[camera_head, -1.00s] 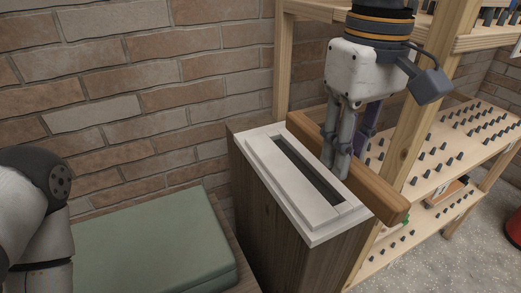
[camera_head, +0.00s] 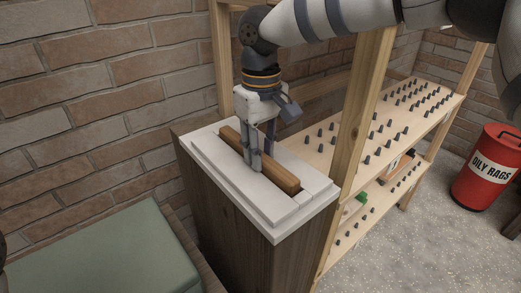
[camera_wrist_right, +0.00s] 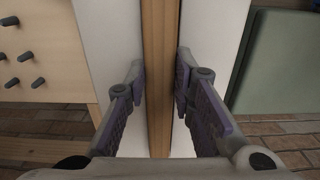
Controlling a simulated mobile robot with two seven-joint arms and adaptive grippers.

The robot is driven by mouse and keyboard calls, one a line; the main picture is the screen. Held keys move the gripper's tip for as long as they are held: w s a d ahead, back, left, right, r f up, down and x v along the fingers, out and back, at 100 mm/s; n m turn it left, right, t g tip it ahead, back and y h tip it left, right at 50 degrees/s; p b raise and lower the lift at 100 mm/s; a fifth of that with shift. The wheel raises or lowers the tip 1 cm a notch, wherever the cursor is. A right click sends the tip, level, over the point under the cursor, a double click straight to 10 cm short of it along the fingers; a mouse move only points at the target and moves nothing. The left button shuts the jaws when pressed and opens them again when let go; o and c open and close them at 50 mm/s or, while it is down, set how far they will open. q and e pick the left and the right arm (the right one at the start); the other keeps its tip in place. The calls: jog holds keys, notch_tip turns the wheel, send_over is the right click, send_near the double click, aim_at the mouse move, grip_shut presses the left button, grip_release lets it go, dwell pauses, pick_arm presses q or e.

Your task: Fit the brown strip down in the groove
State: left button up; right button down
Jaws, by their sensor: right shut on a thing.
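The brown strip (camera_head: 281,177) is a long wooden bar standing on edge, lined up with the groove in the white top (camera_head: 222,176) of a wooden stand. Its upper part shows above the white surface; its lower part is hidden, and I cannot tell how deep it sits. My right gripper (camera_head: 259,162) points down and is shut on the strip near its middle. In the right wrist view the strip (camera_wrist_right: 159,50) runs lengthwise between the fingers (camera_wrist_right: 160,92), with white surface on both sides. My left gripper is not in view.
A green padded top (camera_head: 105,250) lies at the lower left. A wooden shelf rack with rows of dark pegs (camera_head: 385,125) stands close behind and right of the stand. A red oily-rags bin (camera_head: 486,168) is at far right. A brick wall is behind.

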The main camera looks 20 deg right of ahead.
jog(key=shift+f, duration=0.1)
jog(key=c, duration=1.4)
grip_release()
jog(key=shift+o, duration=0.2)
notch_tip(320, 180, up, 12)
jog(key=shift+s, duration=0.1)
